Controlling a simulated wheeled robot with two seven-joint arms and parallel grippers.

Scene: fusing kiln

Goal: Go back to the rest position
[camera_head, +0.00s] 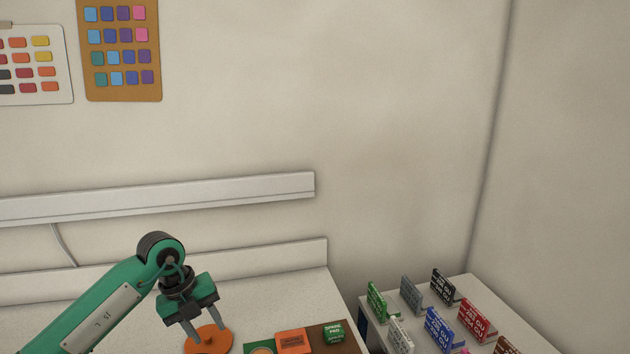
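My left gripper (206,334) comes in on the green arm from the lower left. It points down, with its two fingers spread apart over an orange disc (215,340) on the white worktop. The fingertips show in front of and beside the disc; whether they touch it I cannot tell. A small upright part stands at the disc's middle, between the fingers. My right gripper is not in view.
The white worktop (290,290) holds coloured blocks, one orange (292,341) and one green (334,332), on its right. A lower white table (540,325) with several coloured sign cards stands at the right. Sample boards (120,90) hang on the wall.

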